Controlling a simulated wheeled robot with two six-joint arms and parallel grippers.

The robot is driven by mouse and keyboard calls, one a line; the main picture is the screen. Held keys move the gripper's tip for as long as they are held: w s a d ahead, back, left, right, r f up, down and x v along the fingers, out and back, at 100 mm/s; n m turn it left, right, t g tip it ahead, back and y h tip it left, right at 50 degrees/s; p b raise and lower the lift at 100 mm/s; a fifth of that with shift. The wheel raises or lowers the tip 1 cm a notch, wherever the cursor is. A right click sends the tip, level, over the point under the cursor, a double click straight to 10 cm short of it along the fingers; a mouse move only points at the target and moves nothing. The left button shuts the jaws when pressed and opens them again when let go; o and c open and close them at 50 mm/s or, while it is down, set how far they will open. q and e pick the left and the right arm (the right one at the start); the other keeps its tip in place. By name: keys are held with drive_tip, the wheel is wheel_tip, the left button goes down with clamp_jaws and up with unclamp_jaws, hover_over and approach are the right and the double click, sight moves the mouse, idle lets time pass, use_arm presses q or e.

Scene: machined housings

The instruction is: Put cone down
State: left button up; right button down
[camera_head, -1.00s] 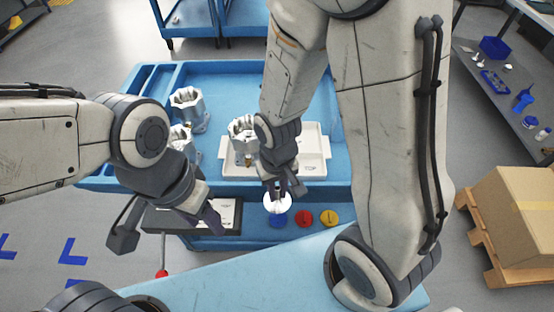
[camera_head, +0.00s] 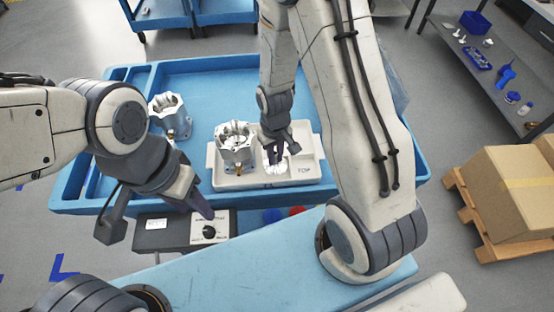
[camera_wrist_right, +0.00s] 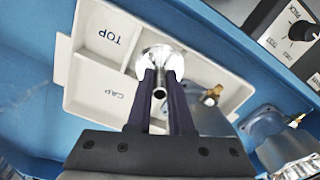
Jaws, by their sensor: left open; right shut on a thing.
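My right gripper (camera_head: 275,154) is shut on a shiny silver cone (camera_wrist_right: 160,58), whose wide flared end points away from the fingers. In the head view the cone (camera_head: 276,169) shows as a bright patch below the fingers, over the white tray (camera_head: 225,181). In the right wrist view it overlaps the tray near the compartments marked TOP and CAP (camera_wrist_right: 70,101); I cannot tell whether it touches the tray floor. A silver housing (camera_head: 235,143) stands at the tray's left part. My left gripper (camera_head: 155,218) is open and empty, near the control box.
The dark control box (camera_head: 165,236) with a knob stands at the blue cart's (camera_head: 330,85) front edge. Another housing (camera_head: 171,116) stands at the cart's left. Blue and red discs are partly hidden in front. Cardboard boxes (camera_head: 505,195) stand right.

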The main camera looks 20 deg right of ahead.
sight(277, 163)
drive_tip(key=shift+w+d+f, duration=0.45)
drive_tip(key=shift+w, duration=0.05)
drive_tip(key=shift+f+p, duration=0.35)
drive_tip(key=shift+f, duration=1.6)
drive_tip(key=shift+f, duration=0.1)
drive_tip(key=shift+f, duration=0.15)
drive_tip(key=c, duration=0.8)
unclamp_jaws()
